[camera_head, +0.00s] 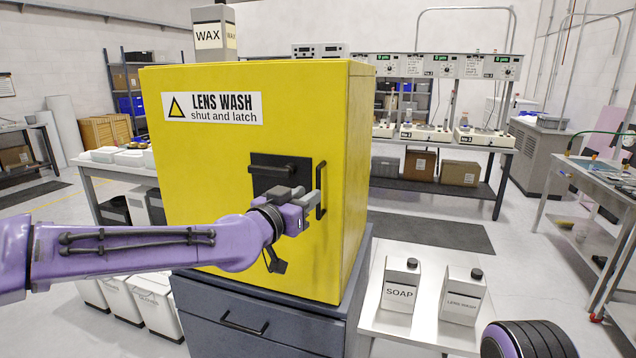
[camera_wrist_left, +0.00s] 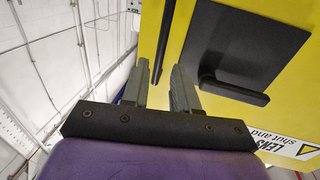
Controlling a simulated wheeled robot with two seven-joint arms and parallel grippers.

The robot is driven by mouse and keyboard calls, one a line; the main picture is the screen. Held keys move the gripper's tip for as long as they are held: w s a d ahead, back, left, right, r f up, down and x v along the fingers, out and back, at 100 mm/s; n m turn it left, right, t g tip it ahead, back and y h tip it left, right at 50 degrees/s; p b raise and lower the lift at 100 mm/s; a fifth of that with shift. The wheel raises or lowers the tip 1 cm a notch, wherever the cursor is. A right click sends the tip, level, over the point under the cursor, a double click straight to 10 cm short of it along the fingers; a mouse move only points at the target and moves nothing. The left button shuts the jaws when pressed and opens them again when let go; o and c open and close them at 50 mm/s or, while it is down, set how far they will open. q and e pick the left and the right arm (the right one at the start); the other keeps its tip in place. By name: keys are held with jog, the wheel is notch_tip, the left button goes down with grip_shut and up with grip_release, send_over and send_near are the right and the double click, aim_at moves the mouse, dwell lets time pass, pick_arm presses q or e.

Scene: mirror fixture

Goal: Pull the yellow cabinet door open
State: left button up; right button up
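The yellow cabinet door (camera_head: 215,150) is the front face of a yellow cabinet and looks shut. It carries a "LENS WASH shut and latch" label, a black latch plate with a lever (camera_head: 280,172) and, right of that, an upright black bar handle (camera_head: 321,192). My left gripper (camera_head: 309,190) is at the handle, its fingers apart. In the left wrist view the handle (camera_wrist_left: 163,38) runs between the open fingers (camera_wrist_left: 163,75); contact cannot be told. The latch plate (camera_wrist_left: 245,45) lies to the right there. My right gripper is not in view.
The cabinet stands on a dark blue drawer unit (camera_head: 245,310). A WAX container (camera_head: 213,35) stands above the cabinet's top edge. A low table at right holds a SOAP jug (camera_head: 400,285) and a lens wash jug (camera_head: 462,295). Floor farther right (camera_head: 520,240) is clear.

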aim_at(318, 216)
pick_arm(q)
jog(key=p+x, duration=0.1)
jog(key=x, duration=0.5)
jog(key=shift+p, duration=0.35)
jog(key=shift+f, duration=0.1)
grip_shut()
